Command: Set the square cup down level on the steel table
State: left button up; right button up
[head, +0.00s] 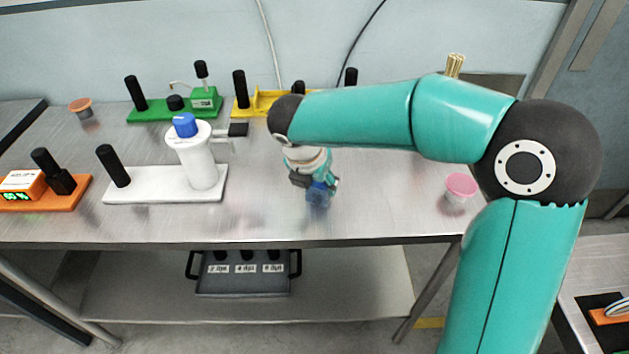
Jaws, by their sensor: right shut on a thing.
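The steel table (390,222) spans the view, and its front middle is bare. My right arm reaches in from the right, and my right gripper (317,187) points down near the front edge of the table. It is shut on a small blue thing, which I take to be the square cup (318,199). The gripper covers much of the cup, so its tilt and whether it touches the table cannot be told. My left gripper is not in view.
A white module (140,187) with a blue-capped bottle (198,160) stands left of my gripper. Green (176,106) and yellow (243,105) modules stand behind. A pink-lidded cup (460,187) is at the right. An orange module (75,190) is far left.

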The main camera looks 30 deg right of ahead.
jog(key=shift+f, duration=0.45)
jog(key=o, duration=1.1)
jog(key=v, duration=1.2)
